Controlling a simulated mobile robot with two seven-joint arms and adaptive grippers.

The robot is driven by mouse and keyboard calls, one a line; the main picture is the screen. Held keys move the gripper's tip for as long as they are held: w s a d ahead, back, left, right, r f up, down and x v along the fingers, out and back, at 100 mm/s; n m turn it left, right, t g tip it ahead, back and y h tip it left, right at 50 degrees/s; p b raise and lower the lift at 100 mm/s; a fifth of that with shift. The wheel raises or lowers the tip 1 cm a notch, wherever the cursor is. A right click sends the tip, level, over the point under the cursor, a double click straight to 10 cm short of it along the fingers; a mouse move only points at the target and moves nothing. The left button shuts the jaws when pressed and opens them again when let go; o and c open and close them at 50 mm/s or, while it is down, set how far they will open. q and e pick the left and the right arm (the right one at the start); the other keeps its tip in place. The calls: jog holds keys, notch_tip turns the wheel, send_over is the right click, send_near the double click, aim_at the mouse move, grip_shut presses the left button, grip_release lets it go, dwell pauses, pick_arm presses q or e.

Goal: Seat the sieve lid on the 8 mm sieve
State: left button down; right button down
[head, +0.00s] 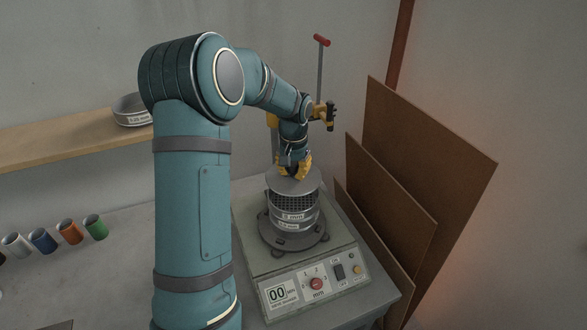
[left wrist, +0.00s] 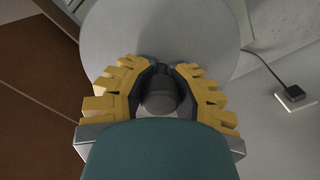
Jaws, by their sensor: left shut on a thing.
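The sieve lid (head: 284,186) is a flat grey disc. My left gripper (head: 294,173), with yellow fingers, is shut on the lid's knob from above. In the left wrist view the fingers (left wrist: 160,92) close around the round grey knob, and the lid's disc (left wrist: 160,35) spreads beyond them. The 8 mm sieve (head: 292,215) is the metal ring on top of the stack on the shaker. Its dark mesh shows below the lid's front edge, so the lid looks apart from it, just above and roughly over it. The far rim is hidden. My right gripper is not in view.
The shaker (head: 258,268) has a front panel with a display and buttons. Brown boards (head: 420,150) lean close on the right. A shelf (head: 60,138) with another sieve (head: 131,111) is at left. A red-handled rod (head: 320,65) rises behind.

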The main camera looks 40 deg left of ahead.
aim_at(294, 163)
pick_arm(q)
jog(key=shift+f, duration=0.8)
jog(key=shift+f+b, duration=1.35)
jog(key=shift+f, duration=0.25)
jog(key=shift+f+b, duration=0.35)
jog(key=shift+f, duration=0.3)
jog(key=c, duration=0.8)
grip_release()
jog(key=shift+r, duration=0.15)
notch_tip(294, 163, up, 12)
jog(key=shift+f, duration=0.1)
